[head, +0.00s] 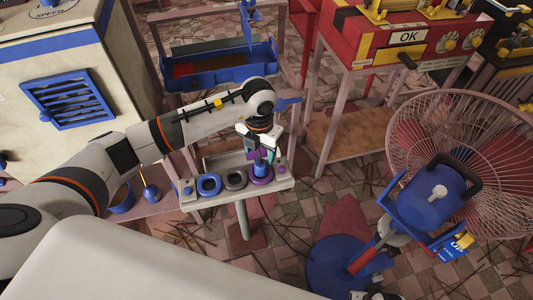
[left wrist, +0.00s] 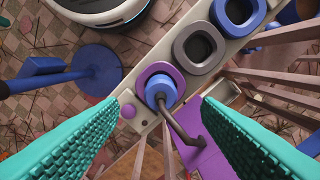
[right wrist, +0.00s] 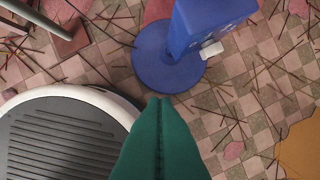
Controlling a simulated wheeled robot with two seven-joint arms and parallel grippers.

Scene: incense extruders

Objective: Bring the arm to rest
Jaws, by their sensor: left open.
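My left arm (head: 185,128) reaches in from the left over a small pale stand (head: 228,199). My left gripper (head: 257,146) is open, its teal fingers pointing down above the stand's right end. In the left wrist view the fingers (left wrist: 160,103) are spread, with a blue round piece (left wrist: 160,88) between and beyond them. That piece sits in a purple ring (left wrist: 171,69) and has a dark bent rod. I cannot tell whether a finger touches it. My right gripper (right wrist: 160,101) has its green fingers together with nothing visible between them; it is outside the head view.
Blue (head: 208,184) and grey (head: 234,179) rings line the stand. A blue tray (head: 220,68) stands behind it. A large fan (head: 460,140) and its blue base (head: 340,268) are on the right. A cream cabinet (head: 65,90) is at left. Thin sticks litter the tiled floor.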

